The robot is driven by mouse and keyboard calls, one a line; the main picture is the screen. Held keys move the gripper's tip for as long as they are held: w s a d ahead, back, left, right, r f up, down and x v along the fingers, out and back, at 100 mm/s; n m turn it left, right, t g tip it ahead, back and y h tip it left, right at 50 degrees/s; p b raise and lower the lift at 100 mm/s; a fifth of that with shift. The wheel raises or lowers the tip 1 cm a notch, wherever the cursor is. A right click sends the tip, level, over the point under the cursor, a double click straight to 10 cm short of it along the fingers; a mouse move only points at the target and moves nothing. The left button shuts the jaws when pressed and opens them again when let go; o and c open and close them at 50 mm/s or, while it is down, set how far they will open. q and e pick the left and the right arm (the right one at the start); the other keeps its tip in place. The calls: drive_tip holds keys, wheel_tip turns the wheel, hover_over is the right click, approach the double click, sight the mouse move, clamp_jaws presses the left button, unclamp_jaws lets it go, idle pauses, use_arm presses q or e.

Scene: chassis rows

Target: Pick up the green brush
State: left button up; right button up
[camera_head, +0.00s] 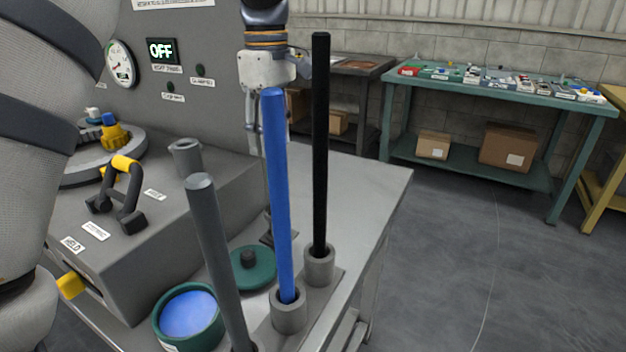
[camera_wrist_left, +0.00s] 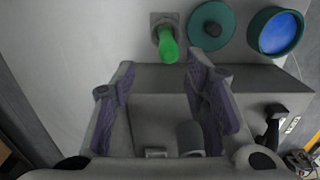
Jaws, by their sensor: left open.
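The green brush shows in the left wrist view as a short green handle (camera_wrist_left: 168,45) in a grey square-based socket (camera_wrist_left: 163,22). In the head view no green handle shows; the blue rod and my gripper cover that area. My left gripper (camera_head: 265,105) points down over the bench in the head view, partly behind the blue rod. In the left wrist view its purple-padded fingers (camera_wrist_left: 160,75) are apart and empty. The green handle lies just beyond the fingertips, roughly in line with the gap, not between the pads. My right gripper is not in view.
Tall grey (camera_head: 216,260), blue (camera_head: 277,190) and black (camera_head: 320,140) rods stand in front of my gripper. A green lid (camera_head: 255,270) and a pot of blue liquid (camera_head: 188,318) sit on the bench. A grey machine (camera_head: 180,230) is at left. Open floor lies right.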

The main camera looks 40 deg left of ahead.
use_arm(q)
drive_tip(key=shift+f, duration=0.4)
drive_tip(key=f, duration=0.7)
drive_tip(key=s+f, duration=0.1)
drive_tip(key=f, duration=0.2)
drive_tip(key=shift+s+d+f, duration=0.1)
drive_tip(key=shift+d+f, duration=0.05)
drive_tip(key=shift+d, duration=0.1)
drive_tip(key=shift+f, duration=0.35)
clamp_jaws()
